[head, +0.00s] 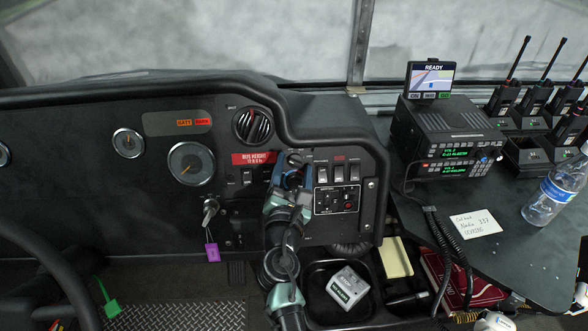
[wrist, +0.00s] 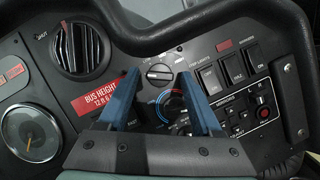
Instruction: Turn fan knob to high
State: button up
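The fan knob appears to be the round dark knob with a pale grip bar (wrist: 159,74) on the dash in the wrist view. In the head view my gripper (head: 289,170) is at the dash and mostly hides the knobs.
A round air vent (wrist: 82,48) and a red bus height label (wrist: 95,95) are left of the knobs. Rocker switches (wrist: 232,70) and a mirror control panel (wrist: 243,111) are close on the right. A key with a purple tag (head: 212,252) hangs lower left.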

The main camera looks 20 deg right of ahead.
grip_shut()
